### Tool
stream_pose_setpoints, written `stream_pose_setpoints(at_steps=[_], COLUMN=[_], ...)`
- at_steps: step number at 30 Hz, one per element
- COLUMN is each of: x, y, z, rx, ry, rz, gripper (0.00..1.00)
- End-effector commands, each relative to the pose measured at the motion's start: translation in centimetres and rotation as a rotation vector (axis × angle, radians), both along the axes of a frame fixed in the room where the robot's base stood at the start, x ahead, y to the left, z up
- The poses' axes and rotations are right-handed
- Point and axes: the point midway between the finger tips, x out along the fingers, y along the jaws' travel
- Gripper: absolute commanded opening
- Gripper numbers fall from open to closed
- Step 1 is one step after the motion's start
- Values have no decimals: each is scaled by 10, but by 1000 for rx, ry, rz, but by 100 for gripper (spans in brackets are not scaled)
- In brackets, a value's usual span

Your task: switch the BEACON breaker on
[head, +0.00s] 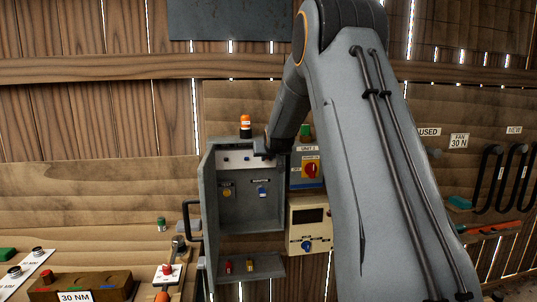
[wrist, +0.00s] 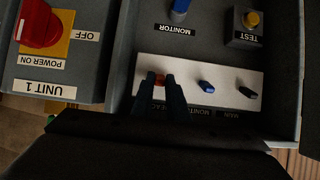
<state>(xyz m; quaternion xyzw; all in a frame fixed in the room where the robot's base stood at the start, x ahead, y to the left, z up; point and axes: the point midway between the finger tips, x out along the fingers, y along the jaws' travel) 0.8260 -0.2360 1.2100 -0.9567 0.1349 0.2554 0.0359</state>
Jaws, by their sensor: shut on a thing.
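The open grey cabinet (head: 208,205) has a white breaker strip (head: 232,159) near its top, with small switch levers on it. The label below that lever is partly hidden; the part that shows fits BEACON. An orange beacon lamp (head: 245,122) stands on top of the cabinet.
A MONITOR switch (wrist: 179,10) and a yellow TEST button (wrist: 250,19) sit deeper in the cabinet. Beside it is the UNIT 1 box with a red rotary knob (wrist: 40,22). The cabinet door (head: 208,215) stands open at left. My arm hides much of the right side.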

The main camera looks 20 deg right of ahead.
Motion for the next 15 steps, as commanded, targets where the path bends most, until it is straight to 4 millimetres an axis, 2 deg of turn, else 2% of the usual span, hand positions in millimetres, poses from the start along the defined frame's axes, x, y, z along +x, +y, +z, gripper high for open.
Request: stream_pose_setpoints(at_steps=[14, 15], x=[-1, -1], y=[0, 0], z=[-2, -2], rx=[3, 3], ry=[12, 12], rz=[-1, -1], gripper=[0, 16])
